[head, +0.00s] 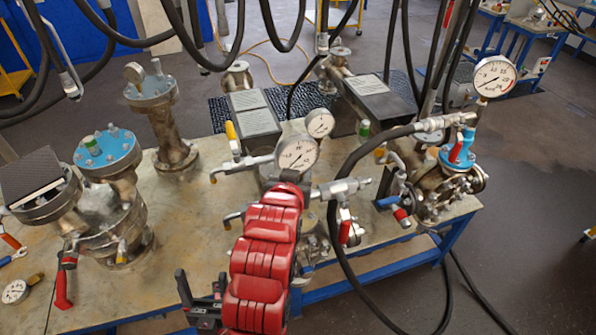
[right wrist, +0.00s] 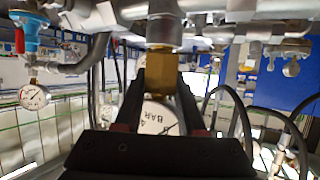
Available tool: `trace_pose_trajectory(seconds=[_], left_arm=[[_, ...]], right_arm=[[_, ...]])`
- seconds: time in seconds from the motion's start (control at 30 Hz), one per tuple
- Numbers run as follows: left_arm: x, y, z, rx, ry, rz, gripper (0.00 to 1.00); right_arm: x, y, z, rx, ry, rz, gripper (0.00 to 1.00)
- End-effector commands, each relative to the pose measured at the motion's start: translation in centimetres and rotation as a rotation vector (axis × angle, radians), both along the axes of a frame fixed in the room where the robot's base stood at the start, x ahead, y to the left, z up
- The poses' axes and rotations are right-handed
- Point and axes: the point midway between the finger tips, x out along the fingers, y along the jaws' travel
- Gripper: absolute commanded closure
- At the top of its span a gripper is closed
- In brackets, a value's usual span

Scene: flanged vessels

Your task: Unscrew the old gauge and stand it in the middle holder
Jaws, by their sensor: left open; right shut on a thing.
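The gauge (head: 297,155), white-faced and round, stands at the top end of my right arm in the head view. The right wrist view is upside down; there its face marked BAR (right wrist: 157,118) shows partly behind my right gripper (right wrist: 161,76). The gripper is shut on the gauge's brass stem (right wrist: 161,55). The stem meets a steel collar (right wrist: 163,30); I cannot tell whether it is still threaded in. In the head view my arm hides most of this gripper. My left gripper (head: 203,290) is open and empty at the lower middle. I cannot identify the middle holder.
Another gauge (head: 319,122) stands just behind. A gauge on the right (head: 494,75) sits above a red-and-blue valve. A loose gauge (head: 15,291) lies at the table's left. Flanged vessels (head: 110,190), hanging hoses and a black hose (head: 333,210) crowd the table (head: 190,215).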

Motion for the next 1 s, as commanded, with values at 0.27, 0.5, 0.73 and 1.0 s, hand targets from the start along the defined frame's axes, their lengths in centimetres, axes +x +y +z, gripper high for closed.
trace_pose_trajectory(seconds=[0.27,0.5,0.73,1.0], left_arm=[[0.0,0.0,0.0,0.0,0.0,0.0,0.26],[0.0,0.0,0.1,0.0,0.0,0.0,0.26],[0.0,0.0,0.6,0.0,0.0,0.0,0.26],[0.0,0.0,1.2,0.0,0.0,0.0,0.26]], right_arm=[[0.0,0.1,0.2,-0.001,-0.005,0.206,1.0],[0.0,0.1,0.2,-0.001,-0.004,0.204,1.0],[0.0,0.2,1.1,-0.001,-0.003,0.204,1.0],[0.0,0.1,2.3,-0.002,-0.002,0.202,1.0]])
